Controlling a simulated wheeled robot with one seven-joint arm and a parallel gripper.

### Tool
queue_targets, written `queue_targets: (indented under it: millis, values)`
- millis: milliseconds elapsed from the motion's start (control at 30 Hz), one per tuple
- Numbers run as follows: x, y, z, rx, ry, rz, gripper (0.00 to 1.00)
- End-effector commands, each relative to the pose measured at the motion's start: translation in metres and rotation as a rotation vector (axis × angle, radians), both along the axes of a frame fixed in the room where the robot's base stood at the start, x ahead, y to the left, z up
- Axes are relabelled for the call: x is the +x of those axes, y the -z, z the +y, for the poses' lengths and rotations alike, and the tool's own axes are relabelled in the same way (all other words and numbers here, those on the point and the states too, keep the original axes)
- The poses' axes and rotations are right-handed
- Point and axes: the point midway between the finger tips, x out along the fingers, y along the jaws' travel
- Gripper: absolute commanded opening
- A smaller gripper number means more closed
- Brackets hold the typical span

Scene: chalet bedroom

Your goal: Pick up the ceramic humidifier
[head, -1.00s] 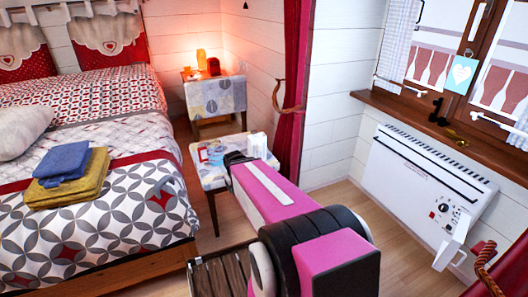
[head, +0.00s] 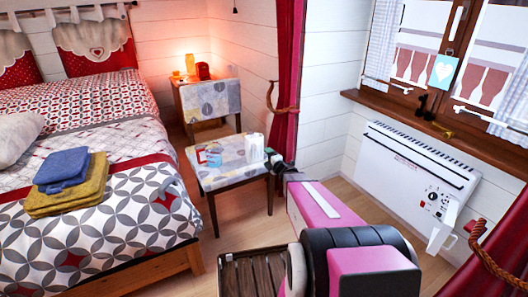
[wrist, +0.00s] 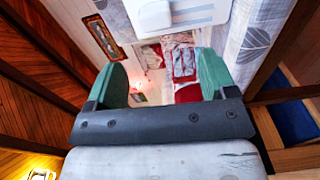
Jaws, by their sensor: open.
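White shapes (wrist: 185,14) show at the top edge of the wrist view, cut off by the frame; I cannot tell for certain which is the humidifier.
Behind is a cloth-covered bedside table (head: 210,100) with a lit lamp (head: 190,62). The bed (head: 95,220) is at left, a red curtain (head: 284,80) behind my gripper, a white heater (head: 415,180) at right.

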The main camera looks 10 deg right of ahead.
Motion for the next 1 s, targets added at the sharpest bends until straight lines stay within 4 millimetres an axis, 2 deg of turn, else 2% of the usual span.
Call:
queue_targets:
  millis: [167, 433, 733, 1000]
  values:
    - [0.006, 0.001, 0.005, -0.019, -0.033, -0.026, 0.78]
    - [0.041, 0.002, 0.018, -0.016, -0.031, -0.024, 0.78]
    - [0.061, -0.001, 0.026, -0.015, -0.029, -0.023, 0.78]
    - [0.096, -0.002, 0.038, -0.014, -0.029, -0.023, 0.78]
